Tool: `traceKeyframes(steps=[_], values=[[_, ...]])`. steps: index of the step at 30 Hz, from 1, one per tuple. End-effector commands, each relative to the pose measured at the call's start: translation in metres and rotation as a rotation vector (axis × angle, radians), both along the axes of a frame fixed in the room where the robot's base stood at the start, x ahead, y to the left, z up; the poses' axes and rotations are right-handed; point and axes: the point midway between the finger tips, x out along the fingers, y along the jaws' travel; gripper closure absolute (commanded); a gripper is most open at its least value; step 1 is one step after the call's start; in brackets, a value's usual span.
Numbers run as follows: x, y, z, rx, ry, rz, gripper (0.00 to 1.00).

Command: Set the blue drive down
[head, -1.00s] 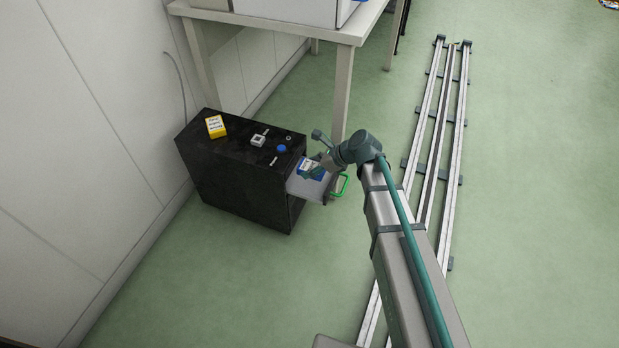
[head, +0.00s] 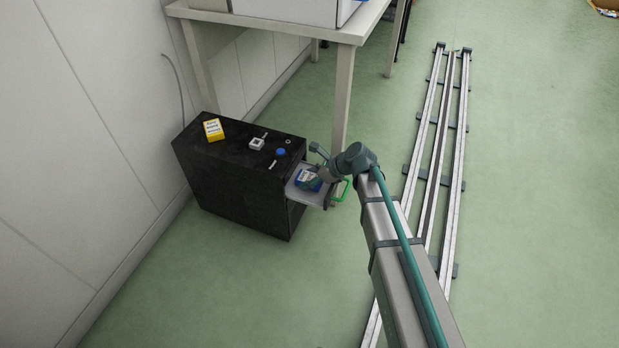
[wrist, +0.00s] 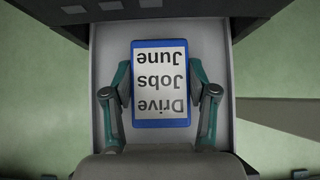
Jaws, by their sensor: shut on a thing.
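The blue drive (wrist: 160,118) has a white label reading "Drive Jobs June", upside down in the wrist view. My gripper (wrist: 161,92) has a teal finger on each long side of it and is shut on it. The drive is over the grey tray (wrist: 220,130) that sticks out of the black cabinet. I cannot tell whether it touches the tray floor. In the head view the drive (head: 308,179) is partly hidden by my gripper (head: 312,184), above the pulled-out tray (head: 297,190).
The black cabinet (head: 225,187) carries a yellow box (head: 213,130), a small grey-white square thing (head: 257,144), a blue round cap (head: 281,152) and small bits on top. A green handle (head: 340,191) is at the tray's front. A white table (head: 290,30) stands behind.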

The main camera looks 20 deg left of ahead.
Motion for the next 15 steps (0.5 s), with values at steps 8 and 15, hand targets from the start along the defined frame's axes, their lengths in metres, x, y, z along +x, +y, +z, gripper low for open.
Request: traceKeyframes(steps=[8, 15], values=[[0.0001, 0.0001, -0.0001, 0.0, 0.0, 0.0, 0.17], [0.0, 0.0001, 0.0005, 0.0, 0.0, 0.0, 0.17]])
